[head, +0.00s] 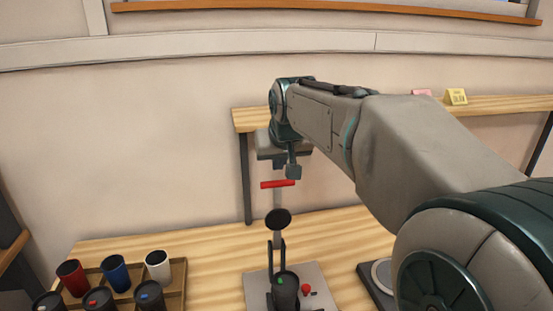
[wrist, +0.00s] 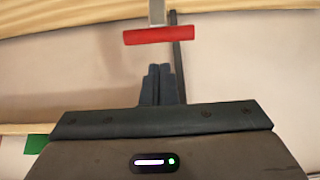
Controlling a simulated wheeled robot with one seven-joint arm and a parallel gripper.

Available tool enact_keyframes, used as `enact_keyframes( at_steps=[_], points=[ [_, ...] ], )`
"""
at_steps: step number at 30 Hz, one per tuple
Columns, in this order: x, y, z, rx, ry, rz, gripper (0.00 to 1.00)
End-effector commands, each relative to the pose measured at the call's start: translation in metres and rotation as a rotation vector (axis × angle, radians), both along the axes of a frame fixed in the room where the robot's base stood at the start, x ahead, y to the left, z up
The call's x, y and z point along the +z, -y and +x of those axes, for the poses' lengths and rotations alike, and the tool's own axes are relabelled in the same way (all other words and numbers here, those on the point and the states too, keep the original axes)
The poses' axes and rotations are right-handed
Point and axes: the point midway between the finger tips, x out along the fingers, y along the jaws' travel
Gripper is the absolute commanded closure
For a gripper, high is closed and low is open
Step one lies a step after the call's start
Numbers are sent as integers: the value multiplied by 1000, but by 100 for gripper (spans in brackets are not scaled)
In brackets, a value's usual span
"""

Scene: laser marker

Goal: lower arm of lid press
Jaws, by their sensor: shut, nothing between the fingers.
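The lid press (head: 288,270) stands on the wooden table, with a black round pad (head: 278,218) on its raised arm. The red handle also shows in the wrist view (wrist: 160,35), just beyond my fingertips. My gripper (head: 293,172) is above and close to the handle in the head view. In the wrist view its two fingers (wrist: 158,72) are together with nothing between them, and a gap shows between them and the handle. A dark cup (head: 285,290) sits in the press base.
A wooden rack (head: 176,285) with several coloured cups, including a red cup (head: 71,276), a blue cup (head: 115,274) and a white cup (head: 157,265), is on the left. A dark device (head: 372,283) sits right of the press. A raised shelf (head: 400,110) runs behind.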

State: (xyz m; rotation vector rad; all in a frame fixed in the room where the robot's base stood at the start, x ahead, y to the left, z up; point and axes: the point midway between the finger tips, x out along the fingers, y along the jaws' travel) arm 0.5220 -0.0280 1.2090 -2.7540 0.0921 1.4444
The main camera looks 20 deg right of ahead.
Motion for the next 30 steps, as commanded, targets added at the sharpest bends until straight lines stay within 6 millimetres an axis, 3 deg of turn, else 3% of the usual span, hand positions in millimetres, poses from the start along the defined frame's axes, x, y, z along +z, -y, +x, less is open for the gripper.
enact_keyframes(
  at_steps=[1, 3, 8, 14, 25, 30],
  points=[
    [26, 0, 0, -3, -6, 0, 100],
    [42, -1, 1, -4, -16, 1, 100],
    [57, -3, 2, -4, -35, 2, 100],
    [38, -3, 12, -4, -39, 3, 100],
    [-27, 0, 55, -4, -38, 3, 100],
    [-31, -1, 34, -2, -32, 2, 100]
  ],
)
